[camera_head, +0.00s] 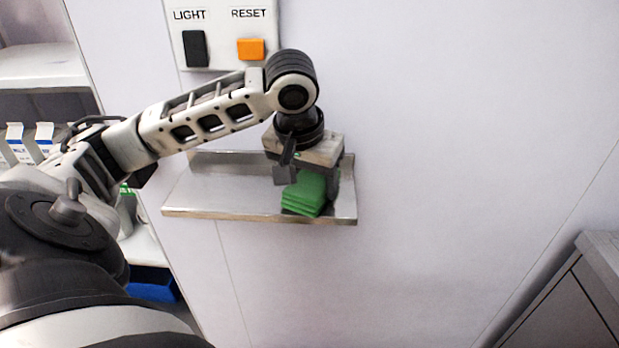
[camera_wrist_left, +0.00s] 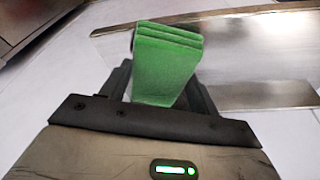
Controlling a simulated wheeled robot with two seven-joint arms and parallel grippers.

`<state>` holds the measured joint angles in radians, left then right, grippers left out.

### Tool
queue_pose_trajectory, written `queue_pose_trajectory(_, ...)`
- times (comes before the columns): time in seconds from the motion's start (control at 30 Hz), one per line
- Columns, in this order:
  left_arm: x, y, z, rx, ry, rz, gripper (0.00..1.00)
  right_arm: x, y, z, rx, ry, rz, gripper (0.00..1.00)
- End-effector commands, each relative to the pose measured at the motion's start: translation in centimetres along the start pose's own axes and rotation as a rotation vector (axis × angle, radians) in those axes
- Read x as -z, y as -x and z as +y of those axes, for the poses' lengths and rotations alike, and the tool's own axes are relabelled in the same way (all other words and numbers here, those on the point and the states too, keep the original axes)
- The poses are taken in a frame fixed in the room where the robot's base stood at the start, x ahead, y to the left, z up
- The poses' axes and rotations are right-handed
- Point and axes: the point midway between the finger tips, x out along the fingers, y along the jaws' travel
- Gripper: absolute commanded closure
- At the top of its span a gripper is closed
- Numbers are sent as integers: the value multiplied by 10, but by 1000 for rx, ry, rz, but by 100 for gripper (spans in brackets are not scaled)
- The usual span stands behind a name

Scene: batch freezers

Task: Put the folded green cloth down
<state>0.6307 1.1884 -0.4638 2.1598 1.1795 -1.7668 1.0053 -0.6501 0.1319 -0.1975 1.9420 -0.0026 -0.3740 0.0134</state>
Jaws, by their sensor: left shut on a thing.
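The folded green cloth (camera_head: 304,194) is a thick, layered stack at the right part of a metal wall shelf (camera_head: 225,197). My left gripper (camera_head: 306,180) reaches down from above and is shut on the cloth. In the left wrist view the cloth (camera_wrist_left: 165,62) sits between the two dark fingers (camera_wrist_left: 160,90), with the shelf (camera_wrist_left: 265,62) behind it. I cannot tell whether the cloth touches the shelf or hangs just above it. My right gripper is not in view.
A wall panel (camera_head: 222,57) with a black LIGHT switch (camera_head: 195,48) and an orange RESET button (camera_head: 251,49) is above the shelf. The shelf's left part is clear. Cartons (camera_head: 44,138) stand on shelving at left; a grey cabinet (camera_head: 565,310) is at lower right.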

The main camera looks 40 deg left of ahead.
Motion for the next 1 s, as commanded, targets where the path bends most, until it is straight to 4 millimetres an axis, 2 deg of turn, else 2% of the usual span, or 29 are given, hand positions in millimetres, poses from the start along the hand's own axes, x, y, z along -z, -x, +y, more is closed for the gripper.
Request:
queue_pose_trajectory(0.37, -1, -4, 0, 1, 1, 1, 64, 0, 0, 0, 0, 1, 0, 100)
queue_pose_trajectory(0.4, -1, -4, 0, 0, 1, 2, 31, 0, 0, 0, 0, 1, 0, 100)
queue_pose_trajectory(0.47, -1, -4, 0, 0, 1, 2, 17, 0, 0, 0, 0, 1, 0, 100)
queue_pose_trajectory(0.8, 0, 0, 0, 0, 1, 3, 17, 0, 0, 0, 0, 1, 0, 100)
queue_pose_trajectory(0.87, 0, 5, 0, -2, 1, 4, 17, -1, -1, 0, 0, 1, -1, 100)
queue_pose_trajectory(1.0, 1, 28, 0, -3, 1, 9, 17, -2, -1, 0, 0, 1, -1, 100)
